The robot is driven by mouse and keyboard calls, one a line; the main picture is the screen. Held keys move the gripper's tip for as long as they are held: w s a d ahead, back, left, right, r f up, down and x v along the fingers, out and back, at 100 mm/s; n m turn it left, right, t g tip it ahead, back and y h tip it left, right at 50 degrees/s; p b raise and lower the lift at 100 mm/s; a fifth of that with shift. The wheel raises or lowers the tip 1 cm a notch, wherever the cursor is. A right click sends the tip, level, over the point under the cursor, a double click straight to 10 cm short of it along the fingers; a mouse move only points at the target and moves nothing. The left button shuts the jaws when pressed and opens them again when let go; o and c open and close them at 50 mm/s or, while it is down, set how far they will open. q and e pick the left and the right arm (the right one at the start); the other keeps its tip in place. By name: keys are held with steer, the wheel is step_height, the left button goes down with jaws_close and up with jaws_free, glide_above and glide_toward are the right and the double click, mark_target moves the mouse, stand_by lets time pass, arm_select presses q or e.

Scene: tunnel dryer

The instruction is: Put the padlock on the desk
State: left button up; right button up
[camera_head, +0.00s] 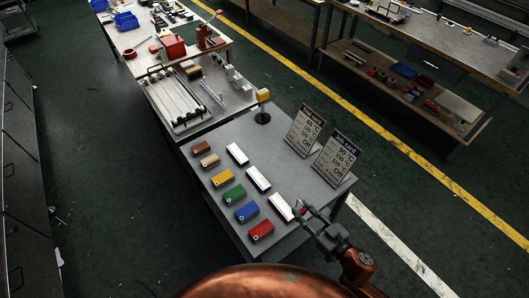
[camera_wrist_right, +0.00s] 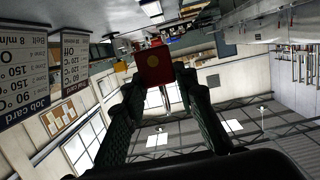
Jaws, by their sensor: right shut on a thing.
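My right gripper (camera_head: 305,211) reaches in from the lower right, by the right front edge of the grey desk (camera_head: 290,180). It is shut on the small red padlock (camera_wrist_right: 153,66), which has a yellow round spot on the face toward the wrist camera. In the right wrist view the padlock sits between the two dark fingertips of the gripper (camera_wrist_right: 160,82). In the head view the padlock is too small to make out clearly, and I cannot tell its height over the desk. My left gripper is in neither view.
Coloured blocks, including a red one (camera_head: 261,230), and white blocks (camera_head: 257,178) stand in rows on the desk. Bare desk shows between the white blocks and cards.

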steer(key=shift+w+d+r+p, duration=0.25)
steer(key=shift+d+p, duration=0.2)
steer(key=shift+p, duration=0.05)
steer(key=w+d+f+b, duration=0.2)
steer(key=w+f, duration=0.3)
steer(key=w, duration=0.5)
steer(key=b, duration=0.1)
glide_above(306, 198)
steer(key=f, duration=0.4)
steer(key=shift+s+a+f, duration=0.1)
steer(key=shift+s+f, duration=0.1)
steer(key=shift+s, duration=0.15)
steer(key=shift+w+f+b, duration=0.25)
steer(key=shift+f+b, duration=0.05)
steer(key=shift+w+f+b, duration=0.1)
steer(key=shift+f+b, duration=0.5)
steer(key=shift+f, duration=0.95)
steer(key=shift+f, duration=0.15)
steer(key=o, duration=1)
